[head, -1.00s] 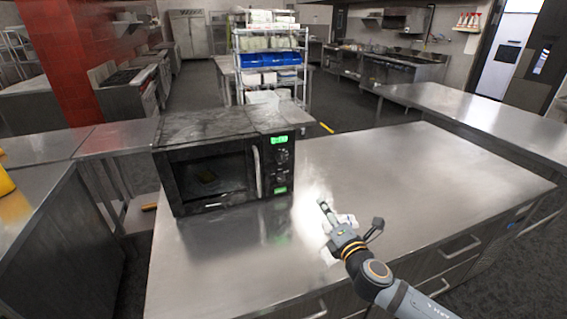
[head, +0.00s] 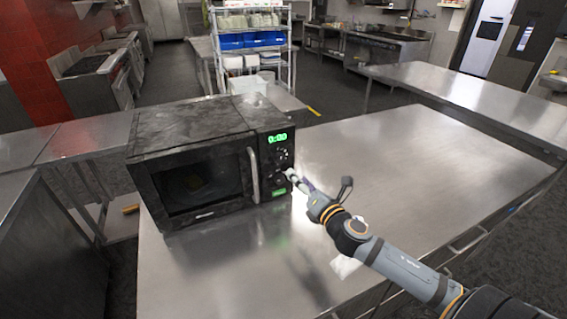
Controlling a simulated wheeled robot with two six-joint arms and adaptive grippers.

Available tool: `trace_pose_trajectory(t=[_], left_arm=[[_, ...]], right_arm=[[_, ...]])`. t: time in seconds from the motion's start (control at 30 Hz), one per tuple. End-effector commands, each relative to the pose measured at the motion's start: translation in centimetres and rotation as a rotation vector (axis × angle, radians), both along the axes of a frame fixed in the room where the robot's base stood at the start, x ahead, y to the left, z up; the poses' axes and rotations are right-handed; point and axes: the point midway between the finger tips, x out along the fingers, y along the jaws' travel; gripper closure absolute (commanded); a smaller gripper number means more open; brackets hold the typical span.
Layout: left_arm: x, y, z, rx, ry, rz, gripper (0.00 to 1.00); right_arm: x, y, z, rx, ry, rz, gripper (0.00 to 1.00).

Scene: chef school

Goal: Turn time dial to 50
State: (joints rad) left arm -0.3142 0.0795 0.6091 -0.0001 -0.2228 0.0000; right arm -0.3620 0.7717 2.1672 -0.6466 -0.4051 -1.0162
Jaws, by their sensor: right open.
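A black microwave (head: 158,156) stands on the steel counter, its door shut. Its control panel is on the right side of the front, with a green lit display (head: 277,138) whose digits are too small to read surely. A round dial (head: 283,154) sits below the display. My right gripper (head: 291,175) is open, its fingertips close to the lower part of the panel, just below this dial. Its fingers cover part of the panel, and I cannot tell whether they touch it. My left gripper is not in view.
The steel counter (head: 400,160) is clear to the right of the microwave. A white item (head: 345,266) lies on it, partly behind my right arm. A shelf rack with blue bins (head: 250,40) stands behind.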

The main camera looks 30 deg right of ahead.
Motion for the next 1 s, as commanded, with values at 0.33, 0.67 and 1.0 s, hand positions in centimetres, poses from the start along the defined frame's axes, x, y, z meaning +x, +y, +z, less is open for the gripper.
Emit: trace_pose_trajectory(t=[0.33, 0.67, 1.0], left_arm=[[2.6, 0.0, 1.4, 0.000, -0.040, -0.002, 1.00], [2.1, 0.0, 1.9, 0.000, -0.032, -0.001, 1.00], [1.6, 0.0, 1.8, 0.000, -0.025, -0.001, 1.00]], right_arm=[[5.0, 0.2, 0.5, 0.013, -0.007, 0.001, 0.46], [8.6, 0.3, 0.2, 0.008, -0.006, 0.004, 0.46], [9.0, 0.3, 0.2, 0.003, -0.006, 0.006, 0.47]])
